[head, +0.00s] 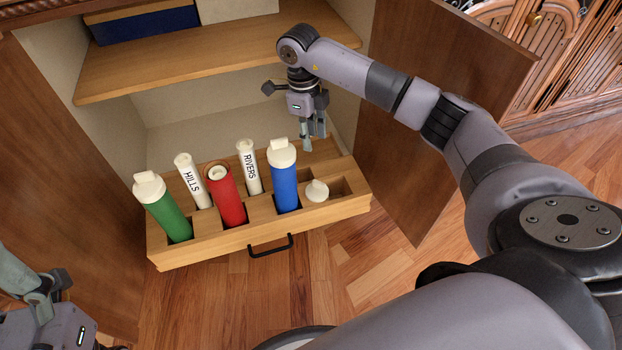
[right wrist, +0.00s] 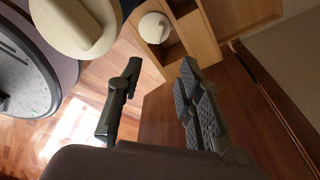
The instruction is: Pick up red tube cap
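The red tube (head: 227,198) stands in the middle of the drawer, its top open and uncapped. A loose white cap (head: 317,190) sits at the right end of the drawer, beside an empty compartment. It also shows in the right wrist view (right wrist: 153,28), ahead of the fingertips. My right gripper (head: 313,140) hangs over the back right of the drawer, behind the loose cap and apart from it. In the right wrist view my right gripper (right wrist: 160,68) is open and empty. My left gripper (head: 32,285) is at the lower left, cut by the frame, far from the cap.
The wooden drawer (head: 210,247) is pulled out between two open cabinet doors. A capped blue tube (head: 284,187) stands just left of the loose cap. A capped green tube (head: 166,216) and two white tubes labelled HILLS and RIVERS stand upright. A shelf (head: 200,65) overhangs behind.

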